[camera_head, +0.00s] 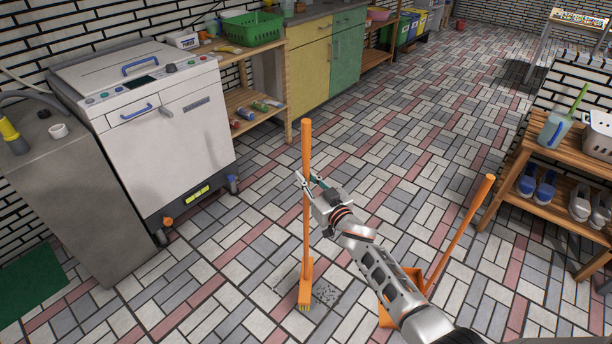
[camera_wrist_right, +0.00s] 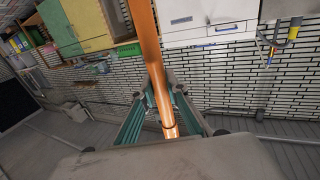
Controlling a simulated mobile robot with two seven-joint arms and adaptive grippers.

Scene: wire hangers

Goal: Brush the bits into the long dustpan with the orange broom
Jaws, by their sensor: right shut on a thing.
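The orange broom (camera_head: 306,240) stands nearly upright, its brush head with yellowish bristles low at the floor. My right gripper (camera_head: 307,187) is shut on the upper part of its handle. The handle also shows between the fingers in the right wrist view (camera_wrist_right: 156,75). Dark bits (camera_head: 326,293) lie on the tiles just right of the broom head, with fainter specks around. The long dustpan (camera_head: 461,232) is orange, its long handle leaning up to the right. Its pan is partly hidden behind my right arm. My left gripper is not in view.
A white machine (camera_head: 165,135) and a grey cabinet (camera_head: 75,190) stand at the left. A wooden shoe rack (camera_head: 545,190) is at the right edge. A wooden shelf (camera_head: 255,95) with a green basket (camera_head: 252,28) stands behind. The tiled floor beyond the broom is clear.

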